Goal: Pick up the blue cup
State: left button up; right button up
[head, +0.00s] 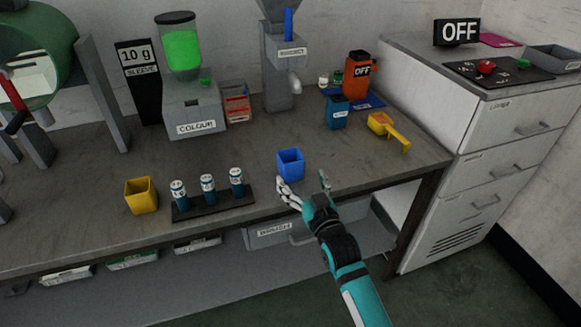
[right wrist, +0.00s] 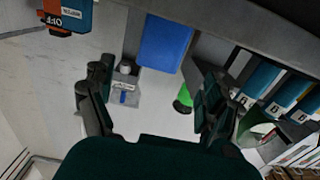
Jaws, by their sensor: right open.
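The blue cup (head: 290,164) is a square, open-topped cup standing upright near the front edge of the workbench. My right gripper (head: 305,183) is open just in front of the cup, on the near side, with nothing between its fingers. In the right wrist view the blue cup (right wrist: 165,43) lies ahead between and beyond the two open fingers of the right gripper (right wrist: 155,95). I cannot tell from these views whether a finger touches the cup. My left gripper is in neither view.
A yellow cup (head: 141,195) and a black rack (head: 214,205) with three labelled vials stand to the left. A yellow scoop (head: 389,130), a blue container (head: 337,111) and an orange "OFF" device (head: 357,75) are at the right. The COLOUR dispenser (head: 194,108) stands behind.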

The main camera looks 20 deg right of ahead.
aim_at(294, 167)
jog(key=w, duration=0.8)
jog(key=shift+w+a+f, duration=0.1)
jog(key=shift+w+f, duration=0.05)
jog(key=shift+f, duration=0.1)
jog(key=c, duration=1.1)
